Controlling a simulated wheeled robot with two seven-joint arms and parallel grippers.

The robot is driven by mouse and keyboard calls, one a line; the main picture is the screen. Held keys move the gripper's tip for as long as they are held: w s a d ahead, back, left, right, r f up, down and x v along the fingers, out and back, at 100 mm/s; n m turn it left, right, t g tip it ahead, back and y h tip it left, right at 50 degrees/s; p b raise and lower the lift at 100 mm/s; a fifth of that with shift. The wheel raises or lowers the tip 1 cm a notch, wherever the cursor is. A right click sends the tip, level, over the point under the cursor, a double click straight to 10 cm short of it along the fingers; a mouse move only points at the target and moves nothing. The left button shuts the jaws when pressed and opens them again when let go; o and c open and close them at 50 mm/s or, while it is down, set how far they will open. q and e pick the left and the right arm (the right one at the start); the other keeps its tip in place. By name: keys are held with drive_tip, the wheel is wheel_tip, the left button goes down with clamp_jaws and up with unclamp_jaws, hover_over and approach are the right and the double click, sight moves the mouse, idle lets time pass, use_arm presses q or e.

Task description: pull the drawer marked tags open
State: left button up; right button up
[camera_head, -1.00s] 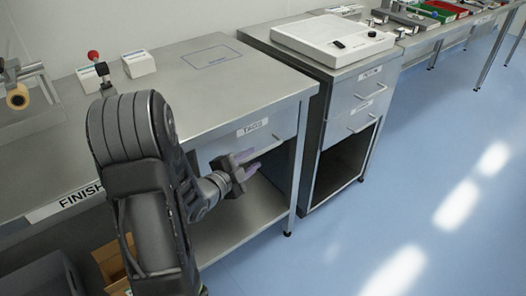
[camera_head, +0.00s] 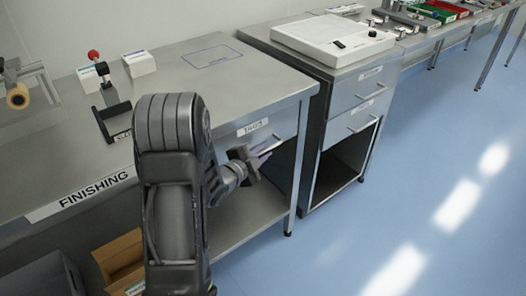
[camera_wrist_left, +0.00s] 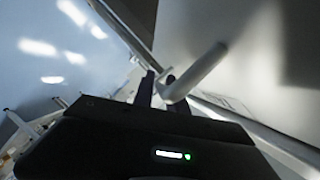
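The drawer marked TAGS (camera_head: 288,124) is the grey front under the finishing table's top, with its label (camera_head: 252,128) at the upper edge. It looks shut. My left gripper (camera_head: 264,153) is in front of the drawer, at its bar handle, and partly hides the handle. In the left wrist view the two purple fingers (camera_wrist_left: 158,90) stand apart with a gap. The pale handle (camera_wrist_left: 200,70) reaches down to the right-hand finger, very close or touching; I cannot tell whether it lies between the fingers. My right gripper is out of view.
A grey cabinet (camera_head: 312,150) with two handled drawers and an open bay stands just right of the table. An open shelf (camera_head: 245,212) lies below the TAGS drawer. A cardboard box (camera_head: 120,258) is at lower left. The blue floor (camera_head: 420,190) in front is clear.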

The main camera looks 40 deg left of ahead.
use_arm(q)
clamp_jaws()
idle(0.9)
drive_tip(key=shift+d, duration=0.1)
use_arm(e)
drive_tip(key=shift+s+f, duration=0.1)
